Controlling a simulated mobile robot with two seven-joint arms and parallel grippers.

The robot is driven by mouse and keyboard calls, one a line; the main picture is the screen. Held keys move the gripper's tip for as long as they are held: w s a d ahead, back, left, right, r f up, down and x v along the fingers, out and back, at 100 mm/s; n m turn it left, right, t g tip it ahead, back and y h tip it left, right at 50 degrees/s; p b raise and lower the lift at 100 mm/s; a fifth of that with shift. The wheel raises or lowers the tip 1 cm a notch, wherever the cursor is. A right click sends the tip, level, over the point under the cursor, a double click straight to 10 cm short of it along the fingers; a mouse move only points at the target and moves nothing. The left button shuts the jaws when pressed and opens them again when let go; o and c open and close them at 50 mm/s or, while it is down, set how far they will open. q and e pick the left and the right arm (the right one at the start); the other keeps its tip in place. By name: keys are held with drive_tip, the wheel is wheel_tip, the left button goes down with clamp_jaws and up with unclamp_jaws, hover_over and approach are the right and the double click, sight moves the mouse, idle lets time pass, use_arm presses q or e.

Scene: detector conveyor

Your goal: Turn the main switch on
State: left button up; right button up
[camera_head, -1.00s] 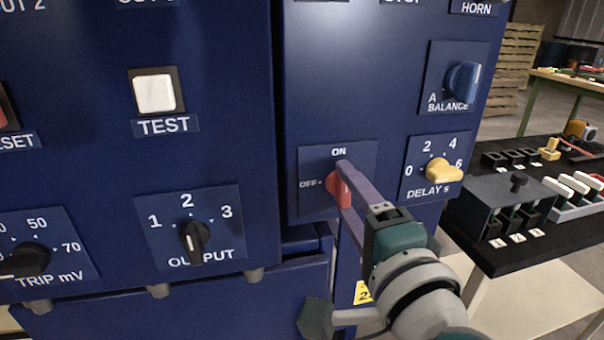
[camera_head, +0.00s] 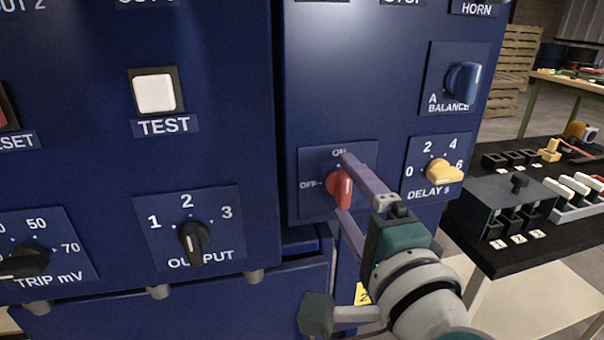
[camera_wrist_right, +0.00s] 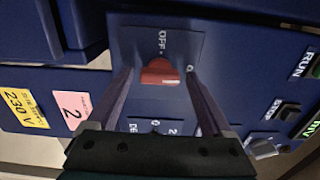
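The main switch is a red knob (camera_head: 340,188) on a dark blue plate marked ON at the top and OFF at the left. Its handle stands upright, toward ON; in the right wrist view the knob (camera_wrist_right: 158,73) has its pale mark on the ON side. My right gripper (camera_head: 345,190) is open around the knob. One finger is above and right of it, the other below. In the right wrist view the fingers (camera_wrist_right: 158,82) are spread, with a gap on both sides of the knob. My left gripper is not in view.
The yellow DELAY knob (camera_head: 443,170) is close to the right of my gripper, and the blue BALANCE knob (camera_head: 464,82) is above it. The black OUTPUT knob (camera_head: 194,240) is to the left. A bench (camera_head: 470,238) with boxes stands at the right.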

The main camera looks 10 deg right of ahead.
drive_tip(key=shift+o, duration=0.2)
drive_tip(key=s, duration=1)
drive_tip(key=shift+d, duration=0.15)
